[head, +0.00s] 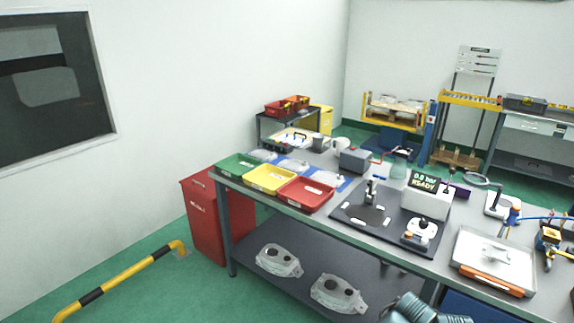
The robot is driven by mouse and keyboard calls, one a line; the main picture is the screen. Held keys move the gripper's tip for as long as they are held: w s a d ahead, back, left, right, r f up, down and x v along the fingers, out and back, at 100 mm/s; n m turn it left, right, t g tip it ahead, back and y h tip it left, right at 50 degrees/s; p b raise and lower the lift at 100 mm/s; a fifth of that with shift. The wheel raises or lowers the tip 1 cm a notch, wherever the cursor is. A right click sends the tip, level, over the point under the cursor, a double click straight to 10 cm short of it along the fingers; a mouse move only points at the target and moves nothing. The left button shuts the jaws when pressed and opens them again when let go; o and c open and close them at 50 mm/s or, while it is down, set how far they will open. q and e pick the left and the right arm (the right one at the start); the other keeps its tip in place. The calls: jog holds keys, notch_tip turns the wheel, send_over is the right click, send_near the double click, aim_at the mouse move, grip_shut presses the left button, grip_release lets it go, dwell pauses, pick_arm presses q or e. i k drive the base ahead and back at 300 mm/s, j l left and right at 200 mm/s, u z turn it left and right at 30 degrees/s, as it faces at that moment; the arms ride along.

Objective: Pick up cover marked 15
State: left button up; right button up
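No number 15 can be read on any part. Several pale, flat castings that may be covers lie on a blue mat (343,186) behind the trays on the workbench; one is the pale casting (328,177) at the mat's right. Two larger silver castings with dark round holes, the left casting (279,261) and the right casting (338,292), lie on the bench's lower shelf. Neither gripper's fingers show. Only a ribbed teal-grey piece, probably of my arm, shows at the bottom edge, right of the right casting.
The workbench carries a green tray (236,165), a yellow tray (268,179), a red tray (303,193), a black fixture plate (366,216) and a display box (425,196) reading "0.0 bar READY". A red bin (203,218) and a yellow-black rail (122,278) stand left. Green floor there is open.

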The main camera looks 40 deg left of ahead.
aim_at(265, 155)
jog(key=i+j, duration=0.1)
jog(key=j, duration=0.3)
jog(key=i+j+u, duration=0.1)
jog(key=j, duration=0.3)
jog(key=i+j+u, duration=0.1)
jog(key=j, duration=0.3)
jog(key=i+j, duration=0.2)
jog(key=j, duration=0.15)
jog(key=i+j+u, duration=0.1)
jog(key=j, duration=0.3)
jog(key=i+j, duration=0.25)
jog(key=i+j+u, duration=0.1)
jog(key=j, duration=0.35)
